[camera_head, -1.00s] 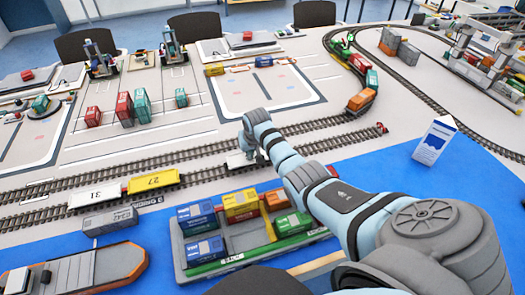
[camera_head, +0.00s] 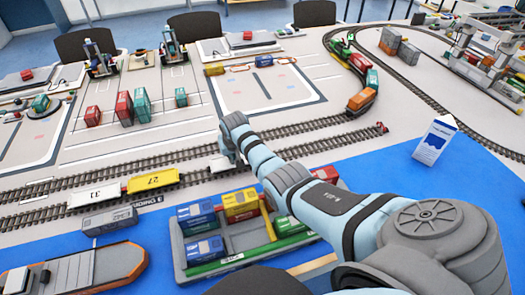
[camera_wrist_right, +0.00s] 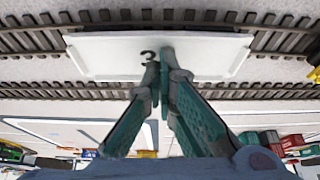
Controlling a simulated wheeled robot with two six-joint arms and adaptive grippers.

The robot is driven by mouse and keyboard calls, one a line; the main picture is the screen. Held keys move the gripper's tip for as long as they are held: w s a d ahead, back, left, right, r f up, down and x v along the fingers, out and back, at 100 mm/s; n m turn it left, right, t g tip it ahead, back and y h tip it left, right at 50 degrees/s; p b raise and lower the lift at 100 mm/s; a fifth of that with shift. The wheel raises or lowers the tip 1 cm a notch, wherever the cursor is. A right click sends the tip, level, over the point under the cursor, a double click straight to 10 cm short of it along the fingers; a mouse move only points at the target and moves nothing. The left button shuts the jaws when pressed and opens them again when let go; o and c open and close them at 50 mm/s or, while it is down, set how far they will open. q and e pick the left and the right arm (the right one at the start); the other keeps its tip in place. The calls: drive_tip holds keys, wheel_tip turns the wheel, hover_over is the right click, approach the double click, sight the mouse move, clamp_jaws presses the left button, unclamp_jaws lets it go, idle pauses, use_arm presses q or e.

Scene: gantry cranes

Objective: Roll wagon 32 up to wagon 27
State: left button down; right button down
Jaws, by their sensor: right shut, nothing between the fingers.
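A white wagon (camera_head: 219,166) stands on the near track, partly hidden by my right gripper (camera_head: 236,160). In the right wrist view the white wagon (camera_wrist_right: 110,56) shows one dark digit, with the rest of its number covered by the fingers. Yellow wagon 27 (camera_head: 153,181) stands to the left on the same track, with a gap of bare rail between. White wagon 31 (camera_head: 95,196) stands beyond it, at its left. My left gripper is not in view.
A grey tray (camera_head: 232,262) with coloured containers stands in front of the track. A grey container (camera_head: 110,219) lies near wagon 31. A second track (camera_head: 300,128) runs behind, and a green train (camera_head: 341,46) with several wagons stands at the back right.

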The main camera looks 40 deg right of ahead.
sight(209, 169)
drive_tip(key=shift+w+a+b, duration=0.25)
drive_tip(key=shift+w+a, duration=0.05)
drive_tip(key=shift+a, duration=0.6)
drive_tip(key=shift+w+a+b, duration=0.25)
drive_tip(key=shift+a, duration=0.6)
drive_tip(key=shift+w+a+f+b, duration=0.1)
drive_tip(key=shift+w+a+b, duration=0.2)
drive_tip(key=shift+a, duration=0.4)
drive_tip(key=shift+w+a+b, duration=0.2)
drive_tip(key=shift+a+b, duration=0.15)
drive_tip(key=shift+a, duration=0.35)
drive_tip(key=shift+w+a+b, duration=0.2)
drive_tip(key=shift+a+b, duration=0.15)
drive_tip(key=shift+a, duration=0.15)
drive_tip(key=shift+w+a+b, duration=0.15)
drive_tip(key=shift+a+b, duration=0.15)
drive_tip(key=shift+a, duration=0.15)
wheel_tip(209, 169, up, 7)
drive_tip(key=p, duration=0.7)
drive_tip(key=shift+p, duration=0.3)
